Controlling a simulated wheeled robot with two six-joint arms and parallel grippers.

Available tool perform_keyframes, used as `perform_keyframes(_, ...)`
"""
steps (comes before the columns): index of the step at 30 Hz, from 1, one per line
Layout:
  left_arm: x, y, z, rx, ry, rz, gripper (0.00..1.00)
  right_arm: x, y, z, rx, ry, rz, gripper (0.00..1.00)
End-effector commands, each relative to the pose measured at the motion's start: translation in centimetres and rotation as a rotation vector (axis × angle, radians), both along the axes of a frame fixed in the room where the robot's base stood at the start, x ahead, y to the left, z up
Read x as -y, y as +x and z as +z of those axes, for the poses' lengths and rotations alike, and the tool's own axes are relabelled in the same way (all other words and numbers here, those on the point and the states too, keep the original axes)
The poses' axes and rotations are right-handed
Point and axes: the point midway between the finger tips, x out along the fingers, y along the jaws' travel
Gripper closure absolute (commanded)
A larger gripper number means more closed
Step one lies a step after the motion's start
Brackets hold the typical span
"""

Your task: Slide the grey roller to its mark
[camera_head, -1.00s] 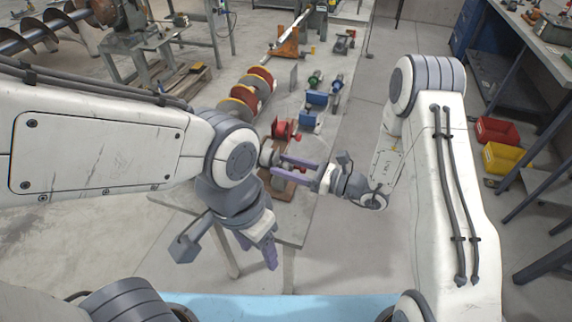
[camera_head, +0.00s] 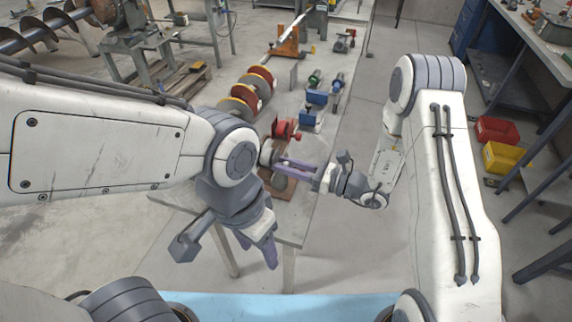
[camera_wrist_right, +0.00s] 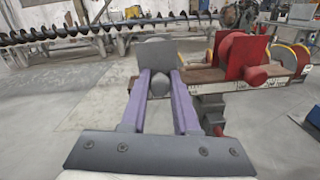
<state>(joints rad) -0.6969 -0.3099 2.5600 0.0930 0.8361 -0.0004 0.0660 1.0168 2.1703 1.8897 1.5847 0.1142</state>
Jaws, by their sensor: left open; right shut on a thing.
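The grey roller (camera_wrist_right: 158,85) shows in the right wrist view as a rounded grey end between the purple fingers, below a grey upright plate (camera_wrist_right: 152,60). My right gripper (camera_wrist_right: 160,92) is shut on it. In the head view the right gripper (camera_head: 280,165) reaches in from the right over a brown wooden board (camera_head: 264,174). The roller is partly hidden there by the fingers. A red roller unit (camera_head: 284,129) stands on the far end of the board, and a scale strip (camera_wrist_right: 255,84) runs along the board's edge. My left gripper (camera_head: 268,250) is open and empty, pointing down at the near table edge.
The table holds red and yellow-brown discs (camera_head: 252,88), blue blocks (camera_head: 312,112) and an orange stand (camera_head: 287,48) farther back. My left arm covers the table's left part. Red and yellow bins (camera_head: 502,157) lie at the right. The floor between is clear.

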Motion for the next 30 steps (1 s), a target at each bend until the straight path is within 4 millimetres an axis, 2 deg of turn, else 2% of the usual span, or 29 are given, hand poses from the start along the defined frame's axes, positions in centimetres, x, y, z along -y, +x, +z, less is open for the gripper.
perform_keyframes(21, 0.0, 0.0, 0.0, 0.000, 0.000, 0.000, 0.42, 0.1, 0.1, 0.0, 0.000, -0.001, -0.002, 1.00)
perform_keyframes(23, 0.0, 0.0, -0.2, 0.000, 0.000, 0.000, 0.42, 0.2, 0.5, -0.1, 0.001, -0.001, -0.002, 1.00)
perform_keyframes(30, 0.0, 0.0, -1.5, 0.000, 0.000, 0.000, 0.42, 1.5, 4.5, -0.3, 0.004, 0.000, -0.003, 1.00)
